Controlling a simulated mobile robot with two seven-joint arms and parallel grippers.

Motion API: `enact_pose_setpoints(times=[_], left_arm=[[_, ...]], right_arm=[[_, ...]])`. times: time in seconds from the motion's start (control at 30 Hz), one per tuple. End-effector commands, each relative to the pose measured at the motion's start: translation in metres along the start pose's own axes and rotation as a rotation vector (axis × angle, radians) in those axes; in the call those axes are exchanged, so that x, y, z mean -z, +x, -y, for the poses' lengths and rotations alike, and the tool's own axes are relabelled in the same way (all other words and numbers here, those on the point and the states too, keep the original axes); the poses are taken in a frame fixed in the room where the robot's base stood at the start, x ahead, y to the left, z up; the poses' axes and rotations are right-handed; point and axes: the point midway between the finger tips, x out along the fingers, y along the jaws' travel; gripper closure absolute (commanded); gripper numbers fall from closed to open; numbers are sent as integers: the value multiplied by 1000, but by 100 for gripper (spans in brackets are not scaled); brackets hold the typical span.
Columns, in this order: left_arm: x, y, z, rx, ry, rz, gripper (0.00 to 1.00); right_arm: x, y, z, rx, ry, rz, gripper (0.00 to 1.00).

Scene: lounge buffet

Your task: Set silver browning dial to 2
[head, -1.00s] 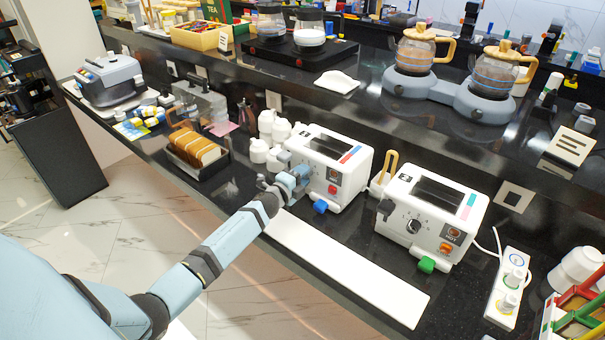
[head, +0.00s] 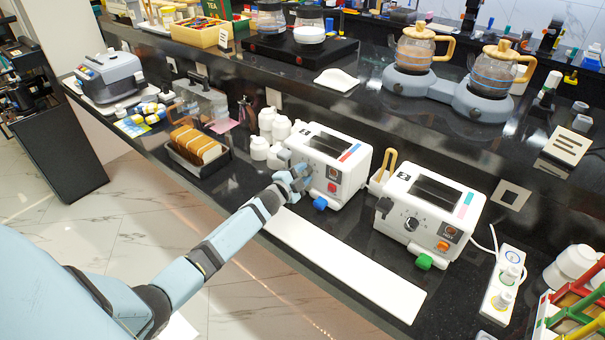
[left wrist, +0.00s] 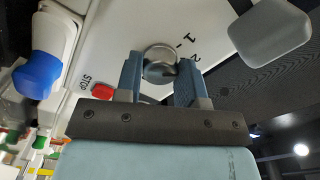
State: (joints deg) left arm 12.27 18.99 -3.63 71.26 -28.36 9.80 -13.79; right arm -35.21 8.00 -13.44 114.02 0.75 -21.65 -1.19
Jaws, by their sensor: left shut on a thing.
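The left white toaster (head: 335,150) stands on the dark counter, with a red button and a blue knob (head: 320,203) on its front. My left gripper (head: 302,176) is at its front face and hides the dial in the head view. In the left wrist view, the silver dial (left wrist: 160,58) sits between the fingers of my left gripper (left wrist: 160,72), which is shut on it. The printed marks 1 and 2 show beside the dial, to its right. The red button (left wrist: 103,91) marked STOP is at lower left. I cannot tell where the dial points. My right gripper is not in view.
A second white toaster (head: 433,208) with a black dial and green knob stands to the right. A long white board (head: 345,265) lies in front. White jars (head: 262,148) and a bread tray (head: 197,150) are to the left. A grey lever (left wrist: 270,32) is close beside my left gripper.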

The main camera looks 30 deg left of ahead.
Motion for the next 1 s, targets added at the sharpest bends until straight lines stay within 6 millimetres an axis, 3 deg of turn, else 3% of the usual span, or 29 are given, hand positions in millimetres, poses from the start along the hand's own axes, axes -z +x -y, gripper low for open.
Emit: enact_pose_setpoints(times=[0.27,0.3,0.4,0.77,1.0], left_arm=[[0,0,-1,-1,0,0,88],[0,0,-1,-1,1,0,59],[0,0,-1,-1,1,0,39],[-1,-6,-1,-1,1,0,39],[-1,-48,-2,-3,2,0,39]], right_arm=[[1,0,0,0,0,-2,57],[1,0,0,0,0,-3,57],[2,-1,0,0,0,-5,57],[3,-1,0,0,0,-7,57],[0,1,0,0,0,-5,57]])
